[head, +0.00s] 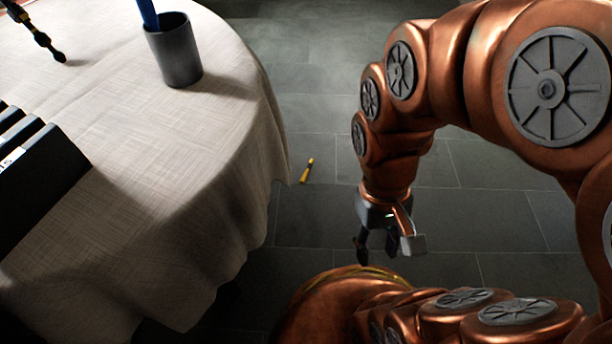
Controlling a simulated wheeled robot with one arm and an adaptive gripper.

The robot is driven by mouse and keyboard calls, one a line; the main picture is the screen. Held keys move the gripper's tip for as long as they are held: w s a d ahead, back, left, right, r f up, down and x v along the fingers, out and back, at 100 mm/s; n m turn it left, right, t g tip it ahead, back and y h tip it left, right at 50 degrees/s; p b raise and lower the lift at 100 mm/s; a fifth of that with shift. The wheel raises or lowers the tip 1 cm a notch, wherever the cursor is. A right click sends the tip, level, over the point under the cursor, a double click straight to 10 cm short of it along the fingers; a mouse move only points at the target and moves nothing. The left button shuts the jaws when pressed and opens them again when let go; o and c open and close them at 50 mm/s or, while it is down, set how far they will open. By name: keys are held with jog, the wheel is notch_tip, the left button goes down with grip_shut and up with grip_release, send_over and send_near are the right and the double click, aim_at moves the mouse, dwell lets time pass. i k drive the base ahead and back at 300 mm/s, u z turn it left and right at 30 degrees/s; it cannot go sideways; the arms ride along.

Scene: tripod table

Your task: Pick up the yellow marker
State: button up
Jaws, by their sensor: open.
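The yellow marker (306,172) lies on the grey tiled floor, just right of the tablecloth's edge in the head view. It has a dark end toward the top of the picture. My gripper (376,256) hangs from my copper arm, to the right of the marker and lower in the picture. It is open, apart from the marker, with nothing seen between its fingers. Part of the gripper is dark and hard to make out.
A round table with a pale cloth (215,170) fills the left side. On it stand a grey cup (174,52) holding a blue item (148,14), a dark tripod leg (40,38) and a black boxy object (40,170). Floor (310,110) around the marker is clear.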

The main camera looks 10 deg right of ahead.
aim_at(307, 170)
jog(key=u, duration=2.4)
jog(key=k, duration=0.8)
jog(key=z, duration=1.1)
jog(key=i, duration=1)
